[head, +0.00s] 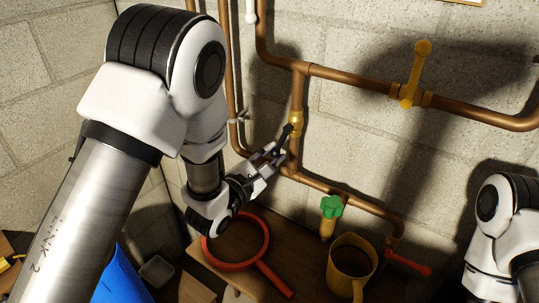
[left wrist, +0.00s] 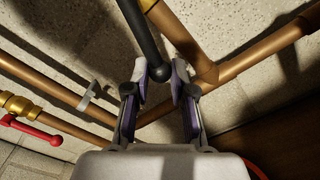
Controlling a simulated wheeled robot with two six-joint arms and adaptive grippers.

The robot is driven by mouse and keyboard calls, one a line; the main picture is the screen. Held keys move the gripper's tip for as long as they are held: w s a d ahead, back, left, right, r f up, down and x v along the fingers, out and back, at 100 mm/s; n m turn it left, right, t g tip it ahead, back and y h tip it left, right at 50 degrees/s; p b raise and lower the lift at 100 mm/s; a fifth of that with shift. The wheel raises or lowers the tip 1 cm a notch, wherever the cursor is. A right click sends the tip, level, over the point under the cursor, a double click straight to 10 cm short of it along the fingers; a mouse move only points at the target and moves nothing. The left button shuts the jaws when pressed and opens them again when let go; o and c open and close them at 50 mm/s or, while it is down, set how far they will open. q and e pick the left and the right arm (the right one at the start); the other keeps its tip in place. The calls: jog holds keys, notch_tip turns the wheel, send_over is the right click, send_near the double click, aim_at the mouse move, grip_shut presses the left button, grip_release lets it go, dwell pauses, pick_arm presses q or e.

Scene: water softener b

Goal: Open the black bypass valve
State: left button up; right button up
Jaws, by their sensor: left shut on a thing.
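The black bypass valve has a black lever handle (head: 285,134) on a brass body (head: 296,122), set in the short vertical copper pipe on the wall. The handle slants down and to the left from the brass body. My left gripper (head: 273,152) is at the free end of the handle. In the left wrist view the round-ended black handle (left wrist: 150,45) comes down from the top, its tip between the two fingers of the gripper (left wrist: 159,72). The gripper is shut on the handle end. My right gripper is out of view.
Copper pipes (head: 345,77) run along the block wall around the valve. A yellow valve (head: 409,85), a green knob (head: 331,206) and a red lever (head: 408,263) are to the right.

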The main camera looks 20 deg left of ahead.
pick_arm(q)
jog(key=shift+d, duration=0.1)
jog(key=shift+o, duration=0.4)
jog(key=shift+s+d+f, duration=0.15)
jog(key=shift+s+d, duration=0.05)
jog(key=shift+d, duration=0.35)
jog(key=shift+s+d+f, duration=0.1)
jog(key=shift+s+d, duration=0.05)
jog(key=shift+d, duration=0.35)
jog(key=o, duration=0.8)
jog(key=shift+c, duration=0.2)
jog(key=shift+o, duration=0.8)
jog(key=shift+s+d, duration=0.1)
